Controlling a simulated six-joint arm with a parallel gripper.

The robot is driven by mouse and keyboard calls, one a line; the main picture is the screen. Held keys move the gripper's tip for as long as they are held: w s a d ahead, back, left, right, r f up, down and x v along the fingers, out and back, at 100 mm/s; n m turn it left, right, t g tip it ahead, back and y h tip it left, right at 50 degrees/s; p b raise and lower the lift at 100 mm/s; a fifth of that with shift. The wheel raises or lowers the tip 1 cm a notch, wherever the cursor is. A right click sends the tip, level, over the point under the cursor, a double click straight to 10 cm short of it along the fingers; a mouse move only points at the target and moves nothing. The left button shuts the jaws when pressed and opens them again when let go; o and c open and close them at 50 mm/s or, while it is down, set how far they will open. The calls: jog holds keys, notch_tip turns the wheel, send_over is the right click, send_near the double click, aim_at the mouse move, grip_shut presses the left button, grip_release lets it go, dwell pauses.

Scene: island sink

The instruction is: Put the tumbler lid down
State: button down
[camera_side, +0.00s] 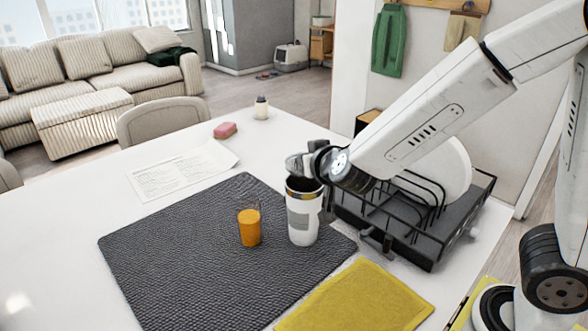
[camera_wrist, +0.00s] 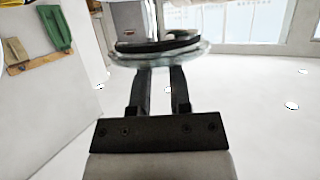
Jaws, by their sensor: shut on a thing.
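The tumbler lid (camera_wrist: 160,50), clear-rimmed with a dark ring, is held at the tips of my gripper (camera_wrist: 159,78) in the wrist view. In the side view the lid (camera_side: 297,165) is a small grey shape in front of my gripper (camera_side: 318,158), just above the white tumbler (camera_side: 303,232). The tumbler stands upright on the dark mat with its dark opening showing under the lid. My gripper is shut on the lid. My wrist hides part of the grip in the side view, and I cannot tell if lid and tumbler touch.
A glass of orange drink (camera_side: 249,228) stands left of the tumbler on the dark textured mat (camera_side: 180,250). A black dish rack (camera_side: 425,245) with a plate is close on the right. A yellow cloth (camera_side: 355,300) lies in front. The mat's left half is clear.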

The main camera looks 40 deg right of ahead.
jog(key=shift+f, duration=1.9)
jog(key=c, duration=0.6)
grip_release()
jog(key=shift+o, duration=0.2)
jog(key=shift+f, duration=0.2)
jog(key=v, duration=0.8)
jog(key=shift+w+f, duration=0.1)
